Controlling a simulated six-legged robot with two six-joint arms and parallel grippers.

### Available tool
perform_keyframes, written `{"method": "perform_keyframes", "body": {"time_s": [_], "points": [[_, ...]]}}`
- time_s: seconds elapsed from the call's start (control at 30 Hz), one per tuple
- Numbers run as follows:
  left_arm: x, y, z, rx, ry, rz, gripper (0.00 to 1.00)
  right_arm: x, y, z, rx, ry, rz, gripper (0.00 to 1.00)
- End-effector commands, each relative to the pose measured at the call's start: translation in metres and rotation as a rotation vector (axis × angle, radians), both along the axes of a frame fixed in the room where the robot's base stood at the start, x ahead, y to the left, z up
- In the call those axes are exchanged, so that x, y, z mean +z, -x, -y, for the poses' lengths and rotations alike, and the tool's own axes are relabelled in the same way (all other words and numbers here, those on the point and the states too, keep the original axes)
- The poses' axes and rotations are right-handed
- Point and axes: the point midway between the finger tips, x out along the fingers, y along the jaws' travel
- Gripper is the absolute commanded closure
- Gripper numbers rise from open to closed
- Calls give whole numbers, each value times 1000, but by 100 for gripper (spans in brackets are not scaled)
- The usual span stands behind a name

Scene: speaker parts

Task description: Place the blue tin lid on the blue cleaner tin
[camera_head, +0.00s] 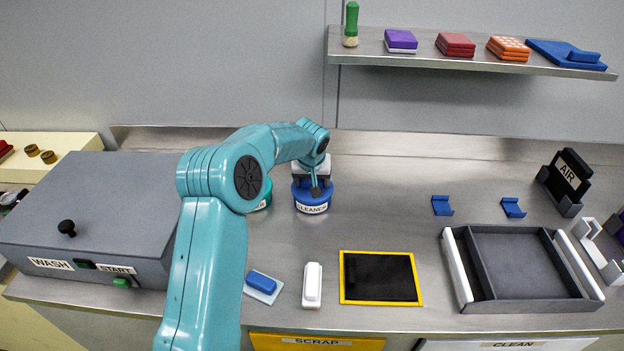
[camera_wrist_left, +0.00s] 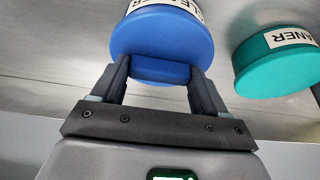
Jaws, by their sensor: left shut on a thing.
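The blue cleaner tin (camera_head: 323,203) stands upright on the steel bench near the centre of the head view, its label facing front. The blue tin lid (camera_wrist_left: 160,38) shows in the wrist view with a raised bar grip. My left gripper (camera_wrist_left: 160,70) is shut on that bar, one finger on each side. In the head view my left gripper (camera_head: 314,184) is right above the tin, and the lid appears to sit on its top; any small gap is hidden. The tin's label edge (camera_wrist_left: 196,12) shows beyond the lid. My right gripper is not in view.
A teal tin (camera_wrist_left: 275,65) stands close beside the blue one, mostly behind my arm in the head view. The grey wash box (camera_head: 90,205) is at left. A yellow-edged black mat (camera_head: 380,277) and a grey tray (camera_head: 515,262) lie front right.

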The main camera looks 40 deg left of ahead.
Motion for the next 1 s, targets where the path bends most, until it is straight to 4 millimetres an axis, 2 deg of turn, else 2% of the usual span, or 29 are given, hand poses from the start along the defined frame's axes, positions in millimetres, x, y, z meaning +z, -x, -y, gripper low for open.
{"method": "perform_keyframes", "body": {"time_s": [0.07, 0.1, 0.13, 0.17, 0.37, 0.47, 0.53, 0.83, 1.0], "points": [[-5, 0, 0, 0, 0, 0, 57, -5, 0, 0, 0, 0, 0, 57], [-3, 0, 0, 0, 0, 0, 13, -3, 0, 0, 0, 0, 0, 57], [-3, 0, 0, 0, 1, -1, 4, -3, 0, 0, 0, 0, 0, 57], [-3, 0, 0, 0, 1, -1, 1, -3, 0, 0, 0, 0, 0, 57], [-3, 0, 0, 0, 1, -2, 1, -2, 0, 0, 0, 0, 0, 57], [3, 0, 0, 0, 1, -1, 1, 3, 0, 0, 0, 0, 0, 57], [8, 2, 2, 0, -1, 1, 1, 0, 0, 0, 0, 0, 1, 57], [73, 22, 19, 0, -1, 4, 1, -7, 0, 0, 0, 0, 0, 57], [100, 31, 26, -1, -1, 2, 1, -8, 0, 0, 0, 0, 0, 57]]}}
